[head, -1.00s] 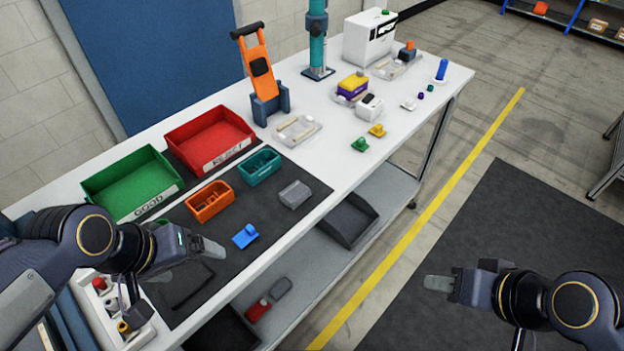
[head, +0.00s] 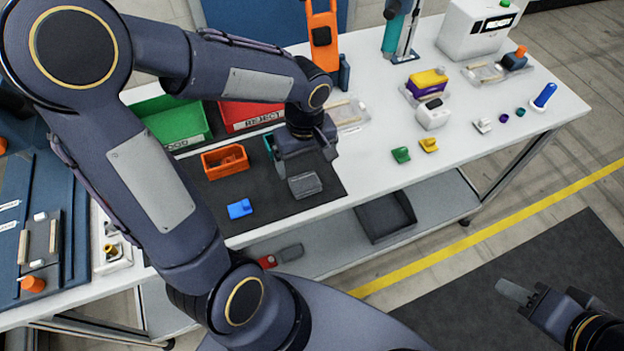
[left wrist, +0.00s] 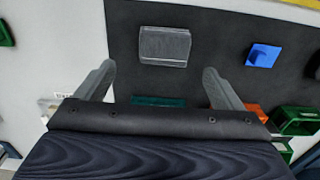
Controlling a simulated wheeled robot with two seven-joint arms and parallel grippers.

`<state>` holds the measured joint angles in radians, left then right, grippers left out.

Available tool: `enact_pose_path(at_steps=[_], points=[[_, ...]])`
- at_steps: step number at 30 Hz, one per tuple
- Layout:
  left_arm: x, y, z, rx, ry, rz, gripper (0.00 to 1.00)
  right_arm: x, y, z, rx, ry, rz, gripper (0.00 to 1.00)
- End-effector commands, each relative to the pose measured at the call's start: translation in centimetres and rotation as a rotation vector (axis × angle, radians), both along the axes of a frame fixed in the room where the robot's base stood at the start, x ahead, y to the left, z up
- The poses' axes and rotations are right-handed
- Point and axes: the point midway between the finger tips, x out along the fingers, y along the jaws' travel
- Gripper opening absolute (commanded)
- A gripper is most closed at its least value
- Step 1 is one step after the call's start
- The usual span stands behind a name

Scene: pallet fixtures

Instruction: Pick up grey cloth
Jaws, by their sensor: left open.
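The grey cloth (head: 305,185) looks like a small folded block lying on the dark mat (head: 262,208), near the mat's right end. It also shows in the left wrist view (left wrist: 165,46), just beyond my left fingertips. My left gripper (head: 307,160) is above the mat, close to the cloth, with its jaws apart. In the left wrist view, the open fingers (left wrist: 158,74) have nothing between them. My right gripper (head: 515,291) is away from the bench at the lower right; its jaw opening cannot be made out.
A blue part (head: 240,208) and an orange bin (head: 225,161) lie left of the cloth. A teal bin (left wrist: 158,101) is partly hidden by my left gripper. The green tray (head: 178,124) and red tray (head: 250,115) stand behind.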

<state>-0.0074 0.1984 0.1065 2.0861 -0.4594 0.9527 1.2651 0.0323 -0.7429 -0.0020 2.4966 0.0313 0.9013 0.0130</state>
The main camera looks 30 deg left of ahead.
Motion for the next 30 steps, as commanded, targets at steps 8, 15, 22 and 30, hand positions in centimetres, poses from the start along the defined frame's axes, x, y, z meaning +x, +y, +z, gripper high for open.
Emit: enact_pose_path(at_steps=[8,15,22,30], points=[[-0.5,0.6,-3.8,-0.001,0.006,-0.001,0.89,0.0,0.0,0.9,0.000,0.000,0.000,0.38],[-0.4,0.6,-5.6,-0.001,0.000,-0.001,0.89,0.0,0.0,0.9,0.000,0.000,0.000,0.38],[-0.3,0.6,-5.6,-0.001,-0.001,-0.001,0.81,0.0,0.0,0.9,0.000,0.000,0.000,0.38],[-0.3,0.6,-5.6,-0.001,-0.001,-0.001,0.46,0.0,0.0,0.9,0.000,0.000,0.000,0.38]])
